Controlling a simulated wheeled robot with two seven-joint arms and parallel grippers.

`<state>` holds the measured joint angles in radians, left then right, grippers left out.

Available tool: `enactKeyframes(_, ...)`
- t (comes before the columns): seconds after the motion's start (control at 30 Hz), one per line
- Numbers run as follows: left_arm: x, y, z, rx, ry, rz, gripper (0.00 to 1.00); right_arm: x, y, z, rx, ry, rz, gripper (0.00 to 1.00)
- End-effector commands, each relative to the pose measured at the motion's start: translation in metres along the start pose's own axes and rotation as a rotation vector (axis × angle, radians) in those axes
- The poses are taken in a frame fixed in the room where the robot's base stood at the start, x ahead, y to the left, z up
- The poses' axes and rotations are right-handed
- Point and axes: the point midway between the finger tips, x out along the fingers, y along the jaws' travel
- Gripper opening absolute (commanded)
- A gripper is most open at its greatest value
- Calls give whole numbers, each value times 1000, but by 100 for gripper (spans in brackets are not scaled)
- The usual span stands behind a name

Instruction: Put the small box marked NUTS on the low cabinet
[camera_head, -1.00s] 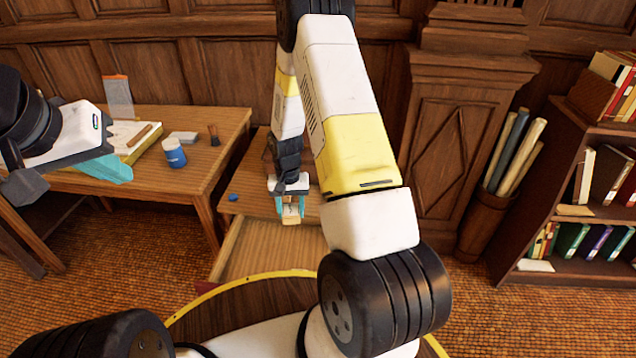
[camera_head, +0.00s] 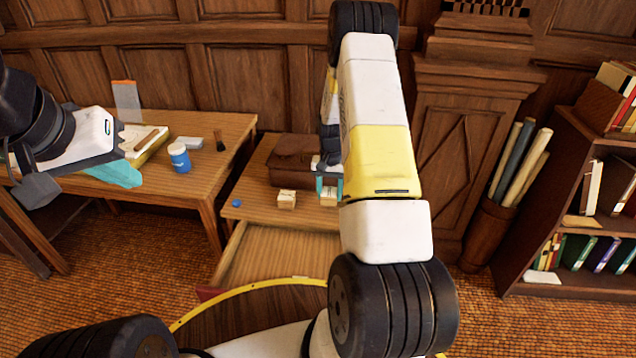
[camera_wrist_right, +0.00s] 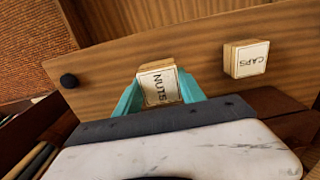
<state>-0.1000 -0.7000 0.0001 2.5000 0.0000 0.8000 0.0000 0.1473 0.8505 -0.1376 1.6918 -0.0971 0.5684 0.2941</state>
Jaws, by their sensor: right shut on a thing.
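The small pale box marked NUTS (camera_wrist_right: 158,84) is between the teal fingers of my right gripper (camera_wrist_right: 160,97) in the right wrist view. In the head view the NUTS box (camera_head: 328,200) shows below my right gripper (camera_head: 329,187), partly hidden by my arm. It is over the top of the low cabinet (camera_head: 262,180); I cannot tell whether it touches the surface. A similar box marked CAPS (camera_wrist_right: 246,59) stands beside it, apart, and also shows in the head view (camera_head: 287,199). My left gripper (camera_head: 118,173) is over the desk at the left, its opening unclear.
A brown leather bag (camera_head: 292,160) lies at the back of the cabinet. An open drawer (camera_head: 275,255) sticks out in front. The desk (camera_head: 215,130) holds a blue-and-white jar (camera_head: 179,158). Rolled papers (camera_head: 520,165) stand at the right.

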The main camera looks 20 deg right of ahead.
Motion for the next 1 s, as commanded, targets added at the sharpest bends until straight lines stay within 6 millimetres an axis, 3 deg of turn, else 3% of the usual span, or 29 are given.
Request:
enactKeyframes(0.2,0,0,0,0,0,0,0,4,16,-8,1,-1,0,4)
enactKeyframes(0.4,0,0,0,0,0,0,0,35,14,-7,0,-1,0,4)
enactKeyframes(0.77,0,0,0,0,0,0,0,39,13,-7,0,0,0,4)
enactKeyframes(0.8,0,0,0,0,0,0,0,39,13,-7,0,0,0,52)
enactKeyframes(0.9,0,0,0,0,0,0,0,39,13,-7,0,0,0,69)
enactKeyframes(1.0,0,0,0,0,0,0,0,39,13,-7,0,0,0,69)
